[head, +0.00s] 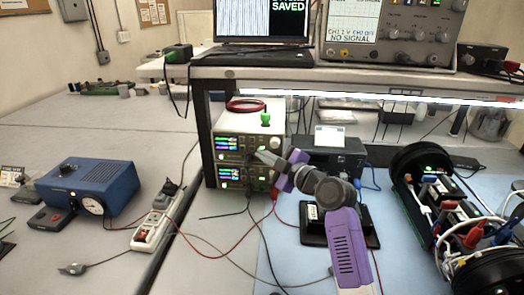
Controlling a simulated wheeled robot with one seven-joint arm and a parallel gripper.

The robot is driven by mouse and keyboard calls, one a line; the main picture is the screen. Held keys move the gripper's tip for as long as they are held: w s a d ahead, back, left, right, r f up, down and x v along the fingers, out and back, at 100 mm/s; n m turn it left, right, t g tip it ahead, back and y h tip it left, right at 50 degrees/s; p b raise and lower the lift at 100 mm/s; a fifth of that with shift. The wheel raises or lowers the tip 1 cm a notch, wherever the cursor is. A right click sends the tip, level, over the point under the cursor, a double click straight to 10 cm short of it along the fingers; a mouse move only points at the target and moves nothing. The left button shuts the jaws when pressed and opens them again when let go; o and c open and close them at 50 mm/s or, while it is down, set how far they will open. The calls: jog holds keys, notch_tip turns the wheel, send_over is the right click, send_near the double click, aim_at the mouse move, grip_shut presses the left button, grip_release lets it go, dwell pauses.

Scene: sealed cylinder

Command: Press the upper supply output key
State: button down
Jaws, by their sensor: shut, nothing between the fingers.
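Two power supplies are stacked under the shelf, left of centre. The upper supply (229,143) has a lit display with coloured digits. The lower supply (229,176) shows a similar lit display. My gripper (263,156) is shut and empty. Its tips are in front of the right part of the stack, around the lower right of the upper supply's face. They cover part of that face, and I cannot tell whether they touch it. The upper supply's output key is too small to make out.
A green object (265,118) and a red cable coil (245,105) lie on the stack. Red and black leads hang below my gripper. A power strip (154,230) and a blue box with a gauge (90,187) stand left. A black cylindrical rig (415,160) stands right.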

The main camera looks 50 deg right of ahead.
jog(key=shift+w+d+b, duration=0.25)
jog(key=shift+d+b, duration=0.05)
jog(key=shift+b, duration=0.05)
dwell(0.6)
jog(key=shift+s+a, duration=0.5)
jog(key=shift+a, duration=0.15)
dwell(0.3)
jog(key=shift+s+a, duration=0.8)
jog(key=shift+a, duration=0.2)
jog(key=shift+s+a, duration=0.75)
jog(key=shift+a, duration=0.25)
